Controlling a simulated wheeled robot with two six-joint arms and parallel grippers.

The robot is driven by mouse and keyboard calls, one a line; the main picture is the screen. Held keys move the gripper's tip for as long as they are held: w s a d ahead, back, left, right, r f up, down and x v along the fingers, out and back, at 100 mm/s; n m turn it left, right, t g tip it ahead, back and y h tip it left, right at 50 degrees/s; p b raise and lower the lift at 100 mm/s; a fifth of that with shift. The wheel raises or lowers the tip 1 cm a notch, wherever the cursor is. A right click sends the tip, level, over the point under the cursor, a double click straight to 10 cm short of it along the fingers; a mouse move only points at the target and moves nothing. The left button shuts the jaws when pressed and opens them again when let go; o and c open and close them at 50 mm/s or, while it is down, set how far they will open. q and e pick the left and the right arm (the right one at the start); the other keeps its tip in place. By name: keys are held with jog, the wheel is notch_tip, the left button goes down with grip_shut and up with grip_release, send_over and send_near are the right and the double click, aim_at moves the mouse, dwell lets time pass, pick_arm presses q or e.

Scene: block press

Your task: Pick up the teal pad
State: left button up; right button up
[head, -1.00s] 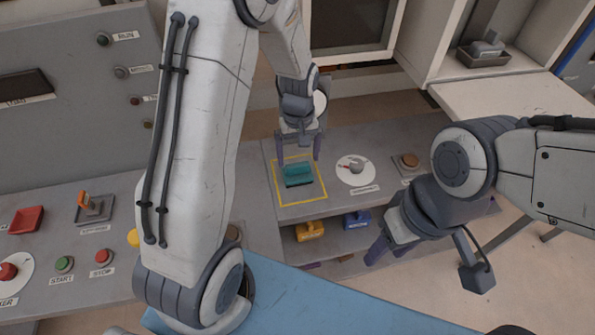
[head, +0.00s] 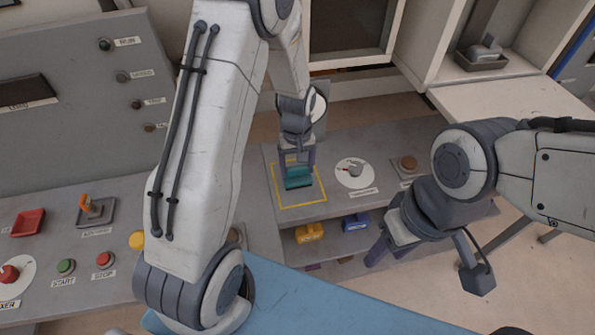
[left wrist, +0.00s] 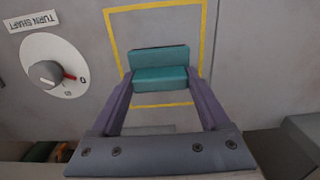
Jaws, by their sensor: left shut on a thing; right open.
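The teal pad (head: 298,178) is a block with a raised grip, inside a yellow square outline on the grey bench. My left gripper (head: 297,165) is above it with its fingers down, shut on the pad. In the left wrist view the pad (left wrist: 160,80) sits between the two purple fingertips of my left gripper (left wrist: 160,87). Whether the pad touches the bench or is slightly raised I cannot tell. My right gripper (head: 378,246) is open and empty, in front of the bench to the right.
A dial (head: 354,172) and a brown button (head: 408,163) are right of the outline. A yellow block (head: 310,232) and a blue block (head: 356,221) are on the shelf below.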

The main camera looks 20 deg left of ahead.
aim_at(302, 168)
pick_arm(q)
jog(key=shift+w+r, duration=0.1)
jog(key=shift+r, duration=0.35)
jog(key=r, duration=0.2)
jog(key=d+r+b, duration=0.1)
jog(key=shift+d+r, duration=0.15)
jog(key=shift+r, duration=0.2)
jog(key=d+r+b, duration=0.1)
jog(key=d+r, duration=0.5)
jog(key=d, duration=0.4)
jog(key=shift+w+d+r+b, duration=0.2)
jog(key=shift+w+b, duration=0.1)
jog(key=shift+b, duration=0.05)
